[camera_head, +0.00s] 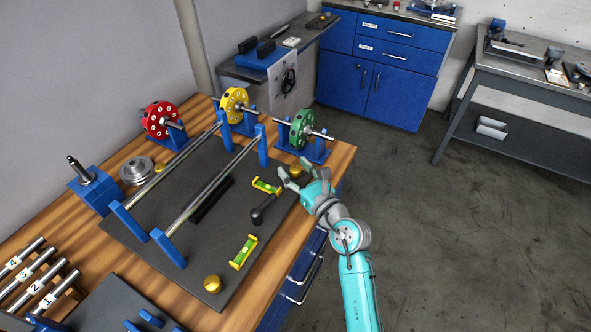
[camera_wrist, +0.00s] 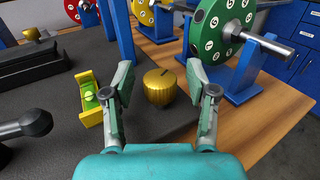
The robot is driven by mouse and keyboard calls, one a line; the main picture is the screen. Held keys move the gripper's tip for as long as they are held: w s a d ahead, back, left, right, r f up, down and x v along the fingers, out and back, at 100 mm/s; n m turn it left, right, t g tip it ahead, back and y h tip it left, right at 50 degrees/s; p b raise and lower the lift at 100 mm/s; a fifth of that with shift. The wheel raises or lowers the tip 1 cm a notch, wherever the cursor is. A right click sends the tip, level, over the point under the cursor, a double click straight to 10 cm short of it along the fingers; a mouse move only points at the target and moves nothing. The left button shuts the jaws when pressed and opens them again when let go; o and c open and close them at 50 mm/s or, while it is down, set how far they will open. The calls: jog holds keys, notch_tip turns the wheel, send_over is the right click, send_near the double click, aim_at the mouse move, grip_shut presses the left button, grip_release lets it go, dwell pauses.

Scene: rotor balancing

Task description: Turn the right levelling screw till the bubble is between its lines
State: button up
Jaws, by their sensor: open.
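A gold knurled screw (camera_wrist: 160,88) stands at the corner of the dark base plate (camera_head: 225,160), between my gripper's two fingers in the wrist view. It also shows in the head view (camera_head: 295,171). My gripper (camera_head: 294,173) is open around it, with a gap to each finger in the wrist view (camera_wrist: 158,78). A yellow spirit level with a green vial (camera_head: 267,187) lies left of this screw; in the wrist view (camera_wrist: 87,100) my left finger covers part of it. Its bubble is too small to place against the lines. A second level (camera_head: 243,251) lies nearer the front.
Another gold screw (camera_head: 212,284) is at the plate's front corner. A dark ball-ended handle (camera_head: 262,210) lies near the levels. Red (camera_head: 157,121), yellow (camera_head: 234,104) and green (camera_head: 301,128) rotors stand on blue supports behind. Bare wood (camera_wrist: 265,115) is right of the screw.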

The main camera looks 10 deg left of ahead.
grip_shut()
jog(key=shift+n+g+y, duration=0.3)
jog(key=shift+g+y, duration=0.1)
jog(key=shift+y, duration=0.1)
jog(key=n+g+y, duration=0.2)
jog(key=g, duration=0.1)
jog(key=shift+w+d+n+g+y, duration=0.1)
jog(key=shift+n+g+y, duration=0.2)
jog(key=shift+n, duration=0.1)
jog(key=n+g+y, duration=0.2)
jog(key=n+g, duration=0.1)
jog(key=g, duration=0.2)
jog(key=shift+r+n, duration=0.1)
jog(key=shift+n, duration=0.3)
jog(key=n+g, duration=0.2)
jog(key=g, duration=0.1)
jog(key=n+g, duration=0.2)
jog(key=g, duration=0.1)
jog(key=shift+g, duration=0.4)
jog(key=shift+n+g, duration=1.2)
jog(key=shift+g, duration=0.6)
jog(key=shift+h, duration=0.3)
